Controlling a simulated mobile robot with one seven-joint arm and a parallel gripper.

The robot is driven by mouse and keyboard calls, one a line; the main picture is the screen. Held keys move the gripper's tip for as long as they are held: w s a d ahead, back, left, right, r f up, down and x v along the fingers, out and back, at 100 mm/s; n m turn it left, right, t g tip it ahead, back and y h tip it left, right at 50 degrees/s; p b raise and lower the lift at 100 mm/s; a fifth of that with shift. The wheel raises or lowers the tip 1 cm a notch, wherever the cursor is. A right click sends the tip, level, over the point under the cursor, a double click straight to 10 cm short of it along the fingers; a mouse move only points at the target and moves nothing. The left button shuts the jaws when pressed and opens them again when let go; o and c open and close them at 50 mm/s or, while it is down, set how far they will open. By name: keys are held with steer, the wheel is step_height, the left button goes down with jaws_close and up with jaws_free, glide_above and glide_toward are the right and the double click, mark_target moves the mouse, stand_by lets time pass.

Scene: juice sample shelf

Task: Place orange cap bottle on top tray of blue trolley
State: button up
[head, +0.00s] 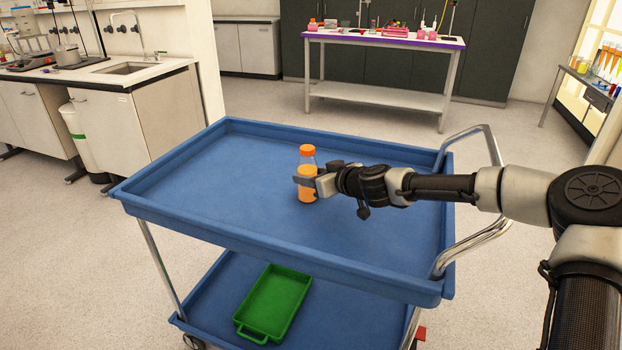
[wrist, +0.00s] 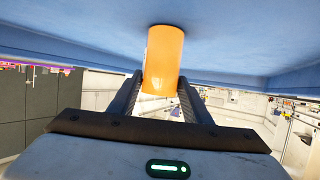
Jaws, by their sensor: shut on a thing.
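The orange cap bottle (head: 307,155) is upright over the middle of the blue trolley's top tray (head: 220,165), with orange juice in its lower part. My gripper (head: 308,183) reaches in from the right and is shut on the bottle. In the wrist view my gripper's fingers (wrist: 163,100) are on both sides of the orange bottle (wrist: 164,55), and the blue tray surface (wrist: 90,30) is close to its base. The base seems at or very near the tray; I cannot tell whether it touches.
The top tray is otherwise empty, with a raised rim and a metal handle (head: 490,235) at right. A green tray (head: 273,303) lies on the lower shelf. A lab table (head: 385,40) with several items stands behind; a sink counter (head: 125,67) is at left.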

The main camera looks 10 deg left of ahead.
steer(key=o, duration=1.4)
steer(key=shift+c, duration=0.2)
steer(key=shift+s+d+r, duration=0.1)
steer(key=p+v, duration=0.1)
steer(key=v, duration=1)
steer(key=shift+s+d+r+p, duration=0.2)
steer(key=shift+s+d+p, duration=0.05)
steer(key=shift+p, duration=0.05)
